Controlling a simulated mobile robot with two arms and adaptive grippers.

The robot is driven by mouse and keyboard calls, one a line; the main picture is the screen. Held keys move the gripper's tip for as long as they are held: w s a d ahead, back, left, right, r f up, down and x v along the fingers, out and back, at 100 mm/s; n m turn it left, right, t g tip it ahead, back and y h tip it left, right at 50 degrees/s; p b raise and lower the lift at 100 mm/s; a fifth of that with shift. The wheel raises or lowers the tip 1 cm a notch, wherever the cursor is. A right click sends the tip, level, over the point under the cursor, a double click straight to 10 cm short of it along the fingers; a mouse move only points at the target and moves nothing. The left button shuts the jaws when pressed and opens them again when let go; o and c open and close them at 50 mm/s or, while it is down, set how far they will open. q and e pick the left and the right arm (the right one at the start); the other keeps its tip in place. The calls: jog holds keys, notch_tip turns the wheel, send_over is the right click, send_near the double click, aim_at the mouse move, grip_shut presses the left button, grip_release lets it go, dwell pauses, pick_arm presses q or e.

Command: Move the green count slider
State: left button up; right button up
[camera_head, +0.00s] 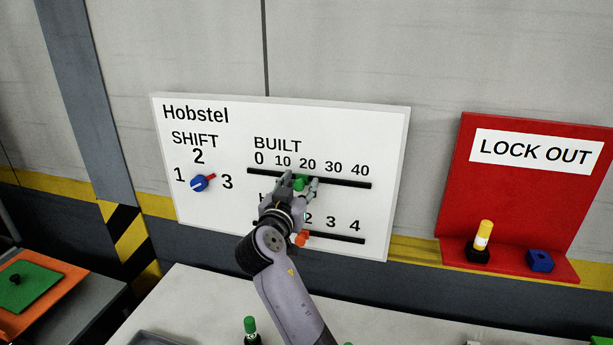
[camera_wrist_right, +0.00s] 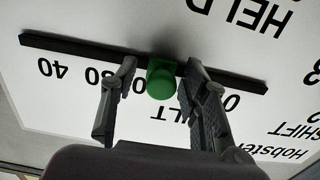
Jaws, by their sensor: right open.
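The green count slider (camera_head: 301,182) sits on the black BUILT rail (camera_head: 345,182) of the white Hobstel board, between the 10 and 20 marks and nearer 20. My right gripper (camera_head: 297,184) is open in front of the board, with one finger on each side of the slider. In the right wrist view, which is upside down, the green knob (camera_wrist_right: 161,80) lies between the open fingers (camera_wrist_right: 160,72). A gap shows on both sides of the knob. My left gripper is not in view.
A lower rail (camera_head: 345,239) carries an orange slider (camera_head: 301,238), partly hidden by my right arm. A blue SHIFT knob (camera_head: 199,184) is at the left. A red LOCK OUT board (camera_head: 455,200) hangs at the right. A pale table (camera_head: 185,300) lies below.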

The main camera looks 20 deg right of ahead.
jog(key=shift+s+a+r, duration=0.1)
jog(key=shift+a, duration=0.1)
grip_shut()
dwell(0.5)
jog(key=shift+d, duration=0.1)
